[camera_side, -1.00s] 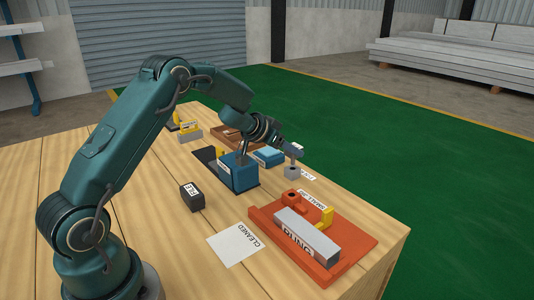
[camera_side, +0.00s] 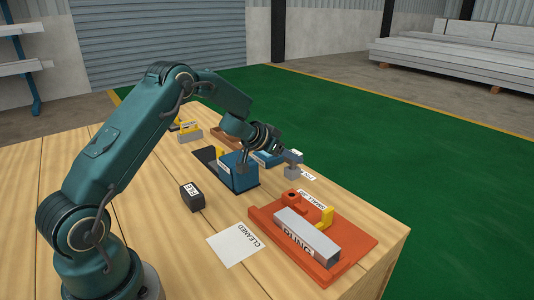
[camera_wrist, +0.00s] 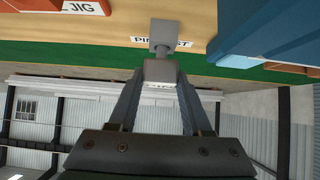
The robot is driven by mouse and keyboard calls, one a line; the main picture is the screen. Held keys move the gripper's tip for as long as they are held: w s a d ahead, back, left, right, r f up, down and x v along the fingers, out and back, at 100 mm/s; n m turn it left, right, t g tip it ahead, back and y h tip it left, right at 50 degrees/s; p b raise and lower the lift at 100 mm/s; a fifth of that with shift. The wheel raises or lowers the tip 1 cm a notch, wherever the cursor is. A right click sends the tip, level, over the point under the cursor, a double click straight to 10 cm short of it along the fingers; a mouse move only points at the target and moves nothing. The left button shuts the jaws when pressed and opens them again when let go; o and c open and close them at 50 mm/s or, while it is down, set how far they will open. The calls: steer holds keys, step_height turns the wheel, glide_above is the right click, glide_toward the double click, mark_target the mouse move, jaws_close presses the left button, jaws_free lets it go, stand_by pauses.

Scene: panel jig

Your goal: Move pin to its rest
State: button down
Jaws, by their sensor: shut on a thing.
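The stem runs down to a small grey block, the rest (camera_side: 292,172), standing on the table beside a partly covered label. In the wrist view the rest (camera_wrist: 168,30) is just beyond the pin, by the "PIN REST" label. The stem meets the rest; how deep it sits is hidden.
A blue block (camera_side: 240,176) stands on a dark plate, left of the rest. A lighter blue item (camera_side: 267,158) is partly behind my wrist. The orange jig (camera_side: 350,244) holds a grey bar nearer the front. A dark box (camera_side: 192,197) and a "CLEANED" sheet (camera_side: 236,244) lie left.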

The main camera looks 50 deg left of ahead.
mark_target(288, 160)
steer(key=shift+f, duration=0.95)
steer(key=shift+c, duration=1.3)
jaws_free()
steer(key=shift+v, duration=2.55)
